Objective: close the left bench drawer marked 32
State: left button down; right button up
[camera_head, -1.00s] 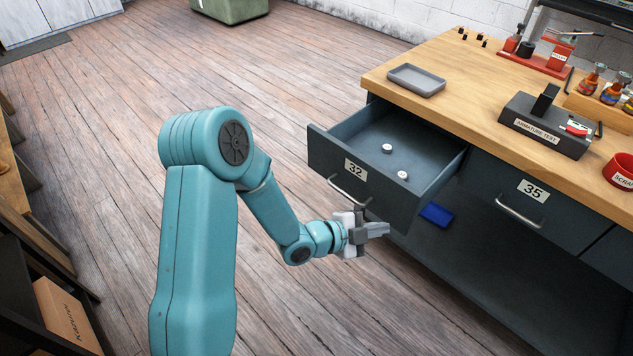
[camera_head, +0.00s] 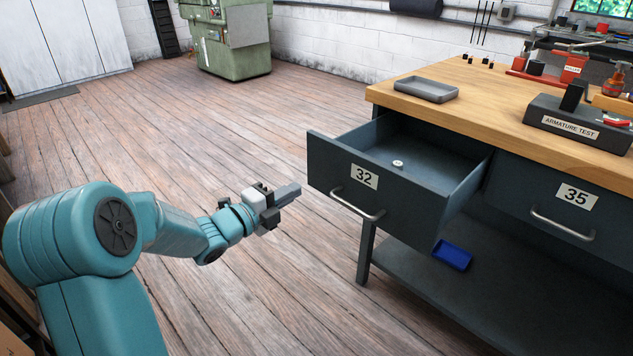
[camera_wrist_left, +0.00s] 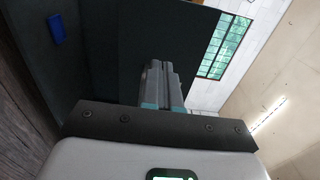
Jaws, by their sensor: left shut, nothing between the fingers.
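The left bench drawer marked 32 (camera_head: 335,185) stands pulled out of the bench, with a dark grey front and a bar handle (camera_head: 357,206). A small pale round part (camera_head: 398,163) lies inside it. My left gripper (camera_head: 288,193) is shut and empty, to the left of the drawer front and apart from it in the head view. In the left wrist view the shut fingers (camera_wrist_left: 162,85) point toward a dark panel (camera_wrist_left: 110,50), which looks like the drawer front. My right gripper is not in view.
The drawer marked 35 (camera_head: 545,205) is shut at the right. A blue box (camera_head: 452,255) lies on the lower shelf. The floor left of the drawer is clear.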

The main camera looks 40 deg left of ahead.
aim_at(326, 173)
pick_arm(q)
jog(key=w, duration=0.5)
jog(key=w+b, duration=0.1)
jog(key=w, duration=0.2)
jog(key=shift+w+d, duration=0.15)
jog(key=shift+d, duration=0.15)
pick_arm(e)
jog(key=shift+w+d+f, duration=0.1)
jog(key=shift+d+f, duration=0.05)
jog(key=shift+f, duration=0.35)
pick_arm(q)
jog(key=shift+w, duration=0.1)
